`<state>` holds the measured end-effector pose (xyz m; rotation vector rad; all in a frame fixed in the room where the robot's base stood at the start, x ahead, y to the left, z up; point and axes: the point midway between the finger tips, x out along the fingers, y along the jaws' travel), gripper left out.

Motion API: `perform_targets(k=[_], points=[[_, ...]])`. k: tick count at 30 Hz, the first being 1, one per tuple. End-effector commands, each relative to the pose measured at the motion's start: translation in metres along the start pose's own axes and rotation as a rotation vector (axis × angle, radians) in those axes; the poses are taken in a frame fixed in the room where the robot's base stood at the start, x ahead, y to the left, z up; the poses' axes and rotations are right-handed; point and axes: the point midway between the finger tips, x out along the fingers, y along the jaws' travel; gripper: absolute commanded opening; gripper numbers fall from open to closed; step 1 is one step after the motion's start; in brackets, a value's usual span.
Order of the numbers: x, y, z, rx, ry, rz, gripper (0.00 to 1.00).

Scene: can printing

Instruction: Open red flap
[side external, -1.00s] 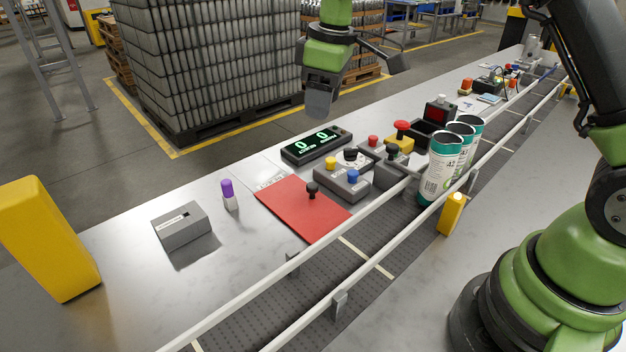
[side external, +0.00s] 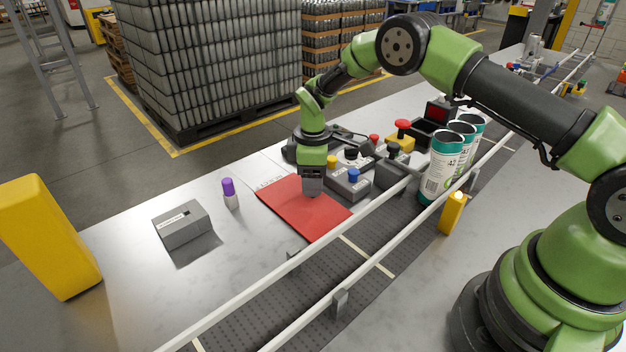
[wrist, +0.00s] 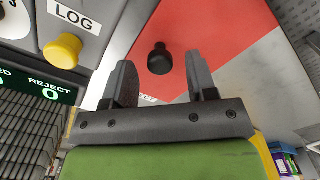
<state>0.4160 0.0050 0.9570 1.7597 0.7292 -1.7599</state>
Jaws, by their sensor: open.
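The red flap (side external: 298,213) lies flat and closed on the metal worktop beside the conveyor; it also shows in the wrist view (wrist: 210,35). Its black knob (wrist: 160,58) stands up from the red surface and is hidden behind my gripper in the side view. My gripper (side external: 312,194) points down over the flap, at the knob. In the wrist view my gripper (wrist: 160,80) is open, with one finger on each side of the knob and space on both sides. I cannot tell how far down the fingers reach around it.
A button box with yellow (wrist: 62,51) and blue (side external: 354,175) buttons stands close to the flap. Printed cans (side external: 441,165) stand on the conveyor (side external: 330,262) at the right. A purple-capped marker (side external: 229,192) and a grey box (side external: 181,224) sit left of the flap.

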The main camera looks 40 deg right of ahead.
Motion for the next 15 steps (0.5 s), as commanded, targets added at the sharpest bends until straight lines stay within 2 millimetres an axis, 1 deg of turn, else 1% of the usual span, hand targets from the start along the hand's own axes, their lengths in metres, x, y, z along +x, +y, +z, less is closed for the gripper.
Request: perform_targets(k=[1,3,11,12,14,15], points=[[0.0047,-0.0002,0.0003,0.0,-0.001,-0.001,0.52],[0.0075,-0.0001,0.0002,0.0,0.0,-0.001,0.52],[0.0088,0.0,0.0,0.001,0.001,0.0,0.52],[0.0087,0.0,0.0,0.001,0.001,0.0,0.48],[0.0087,-0.0001,0.0,0.001,0.001,0.0,0.34],[0.0086,-0.0001,0.0,0.001,0.001,0.0,0.25]])
